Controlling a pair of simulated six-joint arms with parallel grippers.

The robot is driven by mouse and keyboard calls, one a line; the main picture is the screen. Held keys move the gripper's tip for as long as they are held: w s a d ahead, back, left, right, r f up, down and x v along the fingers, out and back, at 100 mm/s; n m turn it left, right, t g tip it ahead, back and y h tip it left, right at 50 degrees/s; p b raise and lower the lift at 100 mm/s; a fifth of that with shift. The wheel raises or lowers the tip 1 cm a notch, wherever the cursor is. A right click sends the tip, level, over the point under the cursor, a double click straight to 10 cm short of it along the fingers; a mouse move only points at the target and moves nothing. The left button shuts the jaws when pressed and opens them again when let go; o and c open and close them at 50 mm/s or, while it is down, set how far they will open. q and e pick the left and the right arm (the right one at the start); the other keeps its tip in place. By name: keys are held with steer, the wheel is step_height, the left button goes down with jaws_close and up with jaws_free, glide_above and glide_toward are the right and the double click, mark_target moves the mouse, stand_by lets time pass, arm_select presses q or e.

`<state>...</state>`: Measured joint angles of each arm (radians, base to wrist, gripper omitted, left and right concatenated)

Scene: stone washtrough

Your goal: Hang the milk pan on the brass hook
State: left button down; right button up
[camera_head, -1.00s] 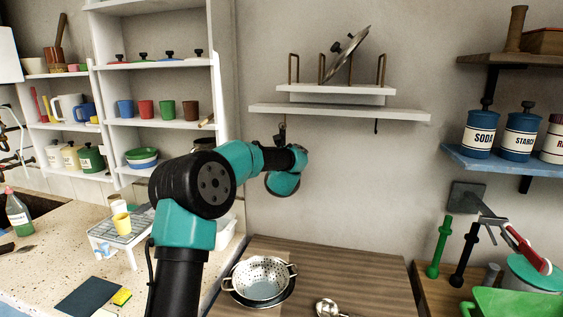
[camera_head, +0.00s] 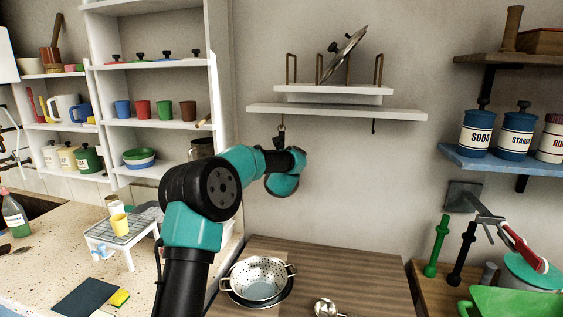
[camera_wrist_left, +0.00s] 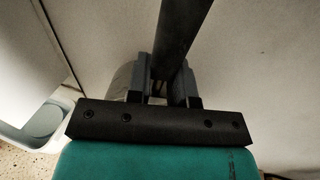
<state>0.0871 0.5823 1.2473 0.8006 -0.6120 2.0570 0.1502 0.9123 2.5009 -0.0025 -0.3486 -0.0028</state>
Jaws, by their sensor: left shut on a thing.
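My left arm reaches up to the wall under the white shelf. My left gripper (camera_wrist_left: 166,88) is shut on a dark bar-like handle (camera_wrist_left: 178,35), likely the milk pan's, in the left wrist view. A pale rounded surface (camera_wrist_left: 122,80) behind the left finger may be the pan's body. In the head view my wrist hides the fingers and most of what they hold. A small brownish hook (camera_head: 282,128) hangs just above my wrist; a dark end is close under it, and I cannot tell whether they touch. My right gripper is not in view.
The white wall shelf (camera_head: 340,113) carries a rack with a tilted lid (camera_head: 343,55). A dark hook (camera_head: 374,127) hangs under its right part. A colander (camera_head: 260,279) and ladle (camera_head: 326,308) lie on the wooden counter (camera_head: 350,270). The wall right of my wrist is clear.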

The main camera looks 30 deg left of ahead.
arm_select(q)
steer(key=shift+c, duration=1.6)
jaws_free()
steer(key=shift+f, duration=0.1)
steer(key=shift+s+d, duration=0.15)
steer(key=v, duration=0.6)
steer(key=shift+s, duration=0.3)
stand_by(0.6)
steer(key=shift+d, duration=0.15)
